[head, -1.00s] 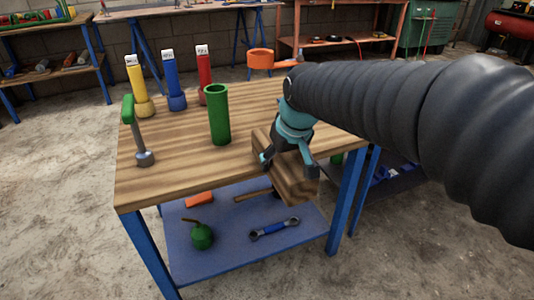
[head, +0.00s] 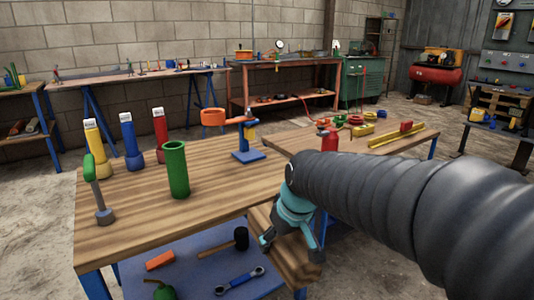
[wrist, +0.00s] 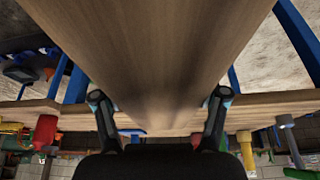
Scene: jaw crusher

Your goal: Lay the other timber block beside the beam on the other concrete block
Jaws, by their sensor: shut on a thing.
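My gripper (head: 291,247) is shut on a brown timber block (head: 287,262) at the front right corner of the wooden table. The block is tilted in the head view, and the arm and fingers cover part of it. In the wrist view the timber block (wrist: 160,55) fills the middle, with one finger of my gripper (wrist: 160,98) on each side. I cannot tell whether the block touches the table edge. I see no beam and no concrete block in these frames.
The wooden table (head: 130,235) holds a green cylinder (head: 176,170), several coloured flashlights, a green-handled tool (head: 97,190) and an orange-ringed stand (head: 247,145). A second table (head: 350,155) adjoins behind my arm. A lower blue shelf holds a wrench (head: 240,281) and a mallet (head: 238,240).

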